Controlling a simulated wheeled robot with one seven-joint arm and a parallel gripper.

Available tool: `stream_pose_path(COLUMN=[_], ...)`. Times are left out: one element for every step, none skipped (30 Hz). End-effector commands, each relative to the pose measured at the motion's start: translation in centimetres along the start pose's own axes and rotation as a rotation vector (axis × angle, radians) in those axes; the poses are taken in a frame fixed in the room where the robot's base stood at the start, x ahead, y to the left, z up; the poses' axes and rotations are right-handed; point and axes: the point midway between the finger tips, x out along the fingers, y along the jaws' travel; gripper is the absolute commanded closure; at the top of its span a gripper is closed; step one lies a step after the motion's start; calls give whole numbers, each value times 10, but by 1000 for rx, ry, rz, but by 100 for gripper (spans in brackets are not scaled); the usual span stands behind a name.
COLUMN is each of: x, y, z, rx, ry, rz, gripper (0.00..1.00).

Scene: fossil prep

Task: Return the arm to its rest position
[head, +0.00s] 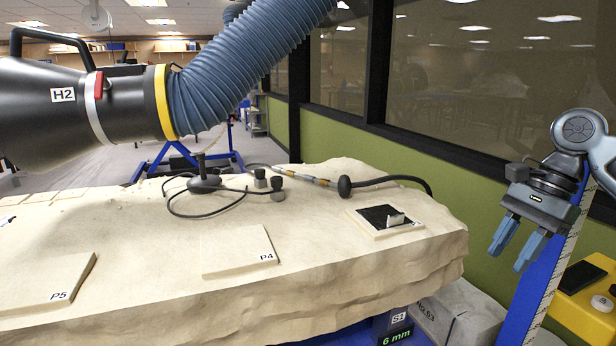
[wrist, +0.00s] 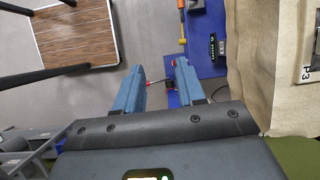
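My gripper (head: 516,246) is at the right of the head view, with two blue fingers pointing down. The fingers are apart with nothing between them. It hangs clear of the sandy fossil block (head: 330,290), to the block's right. In the wrist view my gripper (wrist: 160,80) also shows its two fingers apart, with floor and a blue frame (wrist: 207,32) beyond and below them. The pale block side (wrist: 262,70) is at the right of that view.
A black nozzle marked H2 (head: 62,120) on a blue hose (head: 240,60) hangs over the block. A small slab with a black patch (head: 375,232) lies near the block's right end. A yellow surface (head: 575,310) stands at the far right. A wood-topped table (wrist: 75,35) shows in the wrist view.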

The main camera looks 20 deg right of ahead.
Motion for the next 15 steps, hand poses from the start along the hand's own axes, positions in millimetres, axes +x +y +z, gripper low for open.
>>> stream_pose_path(x=[6, 8, 11, 14, 17, 21, 25, 28, 33, 37, 42, 48, 52, 57, 64], y=[-4, -6, -9, -12, -14, -18, -21, -24, -28, -32, -36, -41, -45, -49, -54], z=[4, 6, 9, 12, 15, 18, 22, 26, 30, 35, 39, 46, 51, 56, 64], rx=[-14, -22, -32, -42, -53, -65, -76, -89, -106, -118, -131, -152, -166, -182, -204], ry=[-9, -14, -21, -26, -32, -39, -45, -52, -63, -71, -79, -91, -100, -108, -123], rz=[-12, -21, -32, -41, -51, -65, -76, -89, -108, -123, -138, -161, -179, -200, -227], gripper=[61, 61, 61, 61, 61, 61, 61, 61, 61, 61, 61, 61, 61, 61, 61])
